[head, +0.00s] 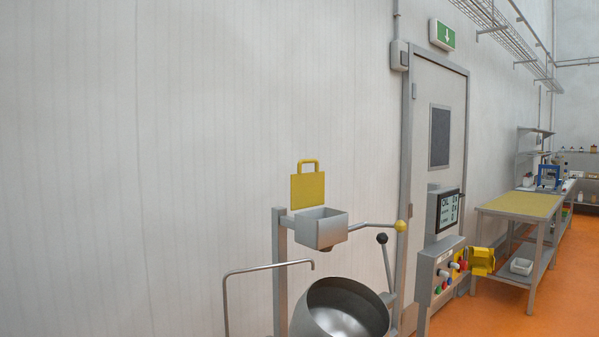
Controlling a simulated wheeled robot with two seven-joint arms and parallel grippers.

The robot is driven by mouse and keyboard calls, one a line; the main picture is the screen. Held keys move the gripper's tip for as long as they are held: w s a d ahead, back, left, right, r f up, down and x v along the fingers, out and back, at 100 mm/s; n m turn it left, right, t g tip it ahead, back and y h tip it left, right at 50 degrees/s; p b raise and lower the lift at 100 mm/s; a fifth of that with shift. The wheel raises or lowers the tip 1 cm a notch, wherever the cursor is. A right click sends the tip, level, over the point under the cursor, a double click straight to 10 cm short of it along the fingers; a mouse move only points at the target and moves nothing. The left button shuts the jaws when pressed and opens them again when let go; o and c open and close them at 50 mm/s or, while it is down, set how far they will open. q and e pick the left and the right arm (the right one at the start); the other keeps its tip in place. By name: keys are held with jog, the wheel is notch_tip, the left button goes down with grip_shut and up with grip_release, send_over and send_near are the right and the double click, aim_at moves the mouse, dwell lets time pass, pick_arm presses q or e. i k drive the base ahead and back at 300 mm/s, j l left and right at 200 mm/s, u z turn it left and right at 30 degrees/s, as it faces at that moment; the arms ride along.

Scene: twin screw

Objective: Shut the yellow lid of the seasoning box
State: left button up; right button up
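The yellow lid (307,190) stands upright and open at the back edge of the grey seasoning box (321,231). A yellow loop handle (308,164) sticks up from the lid's top edge. The box's open top shows, but its inside is too small to make out well. The box is fixed beside a grey post, above a large round metal bowl (347,309). Neither of my grippers is in view.
A lever with a yellow knob (401,226) and one with a black knob (382,239) stand right of the box. A bent metal pipe (268,267) rises at left. A control box with screen (449,211) and a yellow-topped table (520,205) are farther right.

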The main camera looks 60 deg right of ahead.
aim_at(308, 188)
jog(key=z, duration=2.1)
